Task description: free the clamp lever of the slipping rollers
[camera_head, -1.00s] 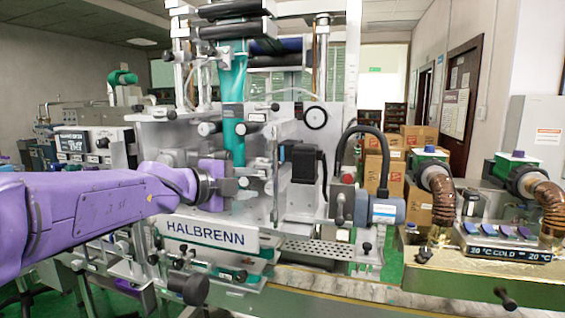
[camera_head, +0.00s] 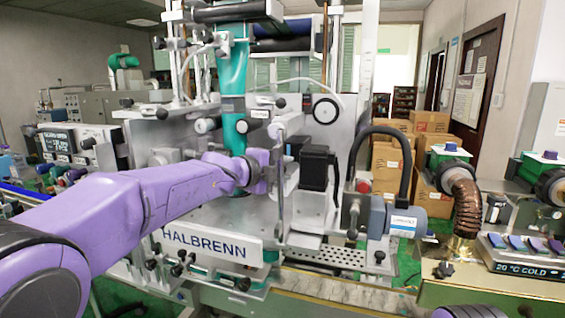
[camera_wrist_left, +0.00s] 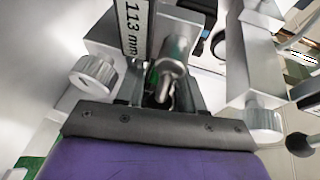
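The HALBRENN sleeve machine (camera_head: 205,244) fills the middle of the head view. A teal sleeve (camera_head: 233,75) runs down between small pale rollers (camera_head: 206,125). My left gripper (camera_head: 262,174) is at the machine's front, below the rollers; its fingertips are hard to make out there. In the left wrist view the dark fingers (camera_wrist_left: 161,92) stand apart. A round-ended metal rod (camera_wrist_left: 172,68), possibly the clamp lever, shows in line with the gap between them. I cannot tell whether they touch it. My right gripper is out of view.
A black motor block (camera_head: 318,168) and a blue-grey motor (camera_head: 405,221) stand to the right. A hose unit (camera_head: 465,205) is further right.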

